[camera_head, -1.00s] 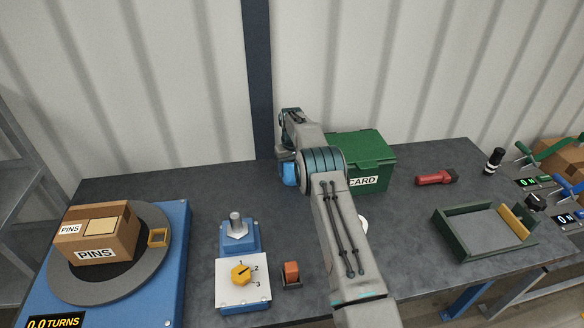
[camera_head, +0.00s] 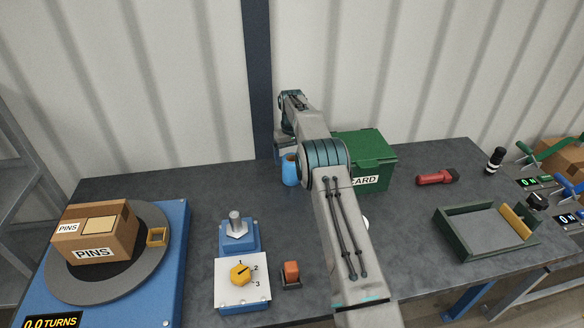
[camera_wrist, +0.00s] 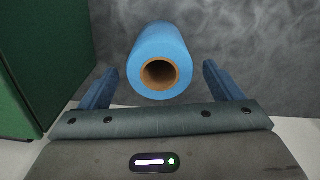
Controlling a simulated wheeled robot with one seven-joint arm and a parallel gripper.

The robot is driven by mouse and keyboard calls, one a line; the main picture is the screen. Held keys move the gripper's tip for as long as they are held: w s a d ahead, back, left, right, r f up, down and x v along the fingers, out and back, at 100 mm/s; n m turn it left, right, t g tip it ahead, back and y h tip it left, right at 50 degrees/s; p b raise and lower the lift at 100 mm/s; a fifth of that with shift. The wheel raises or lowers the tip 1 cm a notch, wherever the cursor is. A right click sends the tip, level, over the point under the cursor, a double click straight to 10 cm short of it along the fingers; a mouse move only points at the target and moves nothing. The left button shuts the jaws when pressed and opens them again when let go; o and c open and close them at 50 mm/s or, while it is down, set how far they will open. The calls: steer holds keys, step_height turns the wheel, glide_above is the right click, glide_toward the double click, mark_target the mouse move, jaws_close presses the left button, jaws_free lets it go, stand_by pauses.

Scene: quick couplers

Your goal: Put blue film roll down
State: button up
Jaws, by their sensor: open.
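The blue film roll (camera_head: 290,171) stands upright on the dark bench near its back edge, just left of the green bin. In the wrist view the blue film roll (camera_wrist: 160,62) shows its brown core end facing me. My gripper (camera_wrist: 157,88) is open, with one finger on each side of the roll and a visible gap to both. In the head view my gripper (camera_head: 281,150) is behind and above the roll, partly hidden by my arm.
A green bin (camera_head: 368,158) with a partly hidden label stands right of the roll. A red flashlight (camera_head: 437,177) and a green tray (camera_head: 482,258) lie farther right. A turntable (camera_head: 150,278) with a PINS box (camera_head: 98,236) is at left. Bench left of the roll is clear.

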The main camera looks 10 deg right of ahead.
steer(key=s+r+t, duration=0.1)
steer(key=s+r, duration=0.3)
steer(key=r, duration=0.6)
steer(key=s+r, duration=0.3)
steer(key=r, duration=0.6)
steer(key=s+r+m, duration=0.1)
steer(key=s+r, duration=0.5)
steer(key=s, duration=0.5)
steer(key=s+f+t, duration=0.1)
steer(key=s+f, duration=0.1)
steer(key=s, duration=1.3)
steer(key=s+f+m+t, duration=0.1)
steer(key=s+f, duration=0.2)
steer(key=s, duration=1.3)
steer(key=shift+f, duration=0.15)
